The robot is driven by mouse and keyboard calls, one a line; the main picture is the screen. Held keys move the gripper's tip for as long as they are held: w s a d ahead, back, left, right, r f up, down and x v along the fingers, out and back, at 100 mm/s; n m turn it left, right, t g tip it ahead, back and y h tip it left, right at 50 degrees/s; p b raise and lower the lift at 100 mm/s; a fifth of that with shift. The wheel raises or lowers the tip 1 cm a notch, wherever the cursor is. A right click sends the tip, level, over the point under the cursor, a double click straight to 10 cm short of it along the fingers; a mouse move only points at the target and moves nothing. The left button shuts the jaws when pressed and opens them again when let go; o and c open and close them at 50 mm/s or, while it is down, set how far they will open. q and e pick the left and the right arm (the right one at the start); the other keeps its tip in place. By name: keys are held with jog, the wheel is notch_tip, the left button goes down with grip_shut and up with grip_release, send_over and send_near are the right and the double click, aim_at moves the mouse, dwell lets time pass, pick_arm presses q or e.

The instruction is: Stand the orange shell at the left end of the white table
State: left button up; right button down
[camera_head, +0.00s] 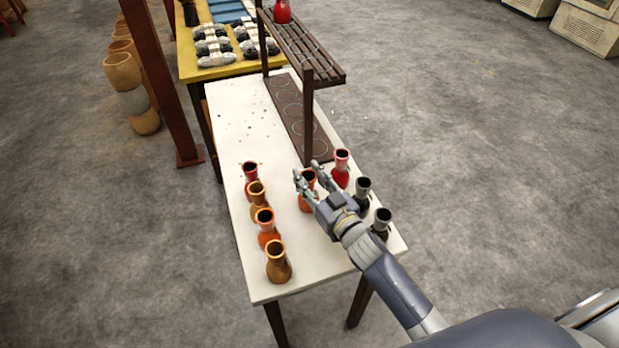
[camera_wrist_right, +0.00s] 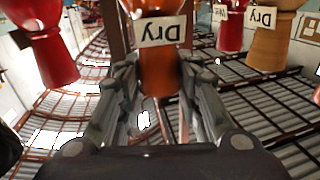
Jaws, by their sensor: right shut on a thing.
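My right gripper (camera_head: 308,184) has its fingers around an orange shell (camera_head: 305,204) and is shut on it, over the middle of the near half of the white table (camera_head: 240,115). In the right wrist view the orange shell (camera_wrist_right: 160,75) sits between the fingers, with a paper label reading "Dry" on it. The fingers hide part of it in the head view, and I cannot tell whether its base touches the table. Another orange shell (camera_head: 267,236) stands in the row along the table's left edge. My left gripper is not in view.
The left-edge row also has a red shell (camera_head: 251,180) and tan shells (camera_head: 258,205) (camera_head: 278,268). On the right stand a red shell (camera_head: 340,178) and black ones (camera_head: 362,200) (camera_head: 380,232). A dark rack (camera_head: 308,110) rises behind. The far-left tabletop is mostly bare, with small specks.

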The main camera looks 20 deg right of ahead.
jog(key=shift+f, duration=0.15)
jog(key=c, duration=1.2)
grip_release()
jog(key=shift+o, duration=0.2)
jog(key=shift+r, duration=0.2)
jog(key=b+v, duration=0.1)
jog(key=v, duration=1.1)
jog(key=shift+r, duration=0.2)
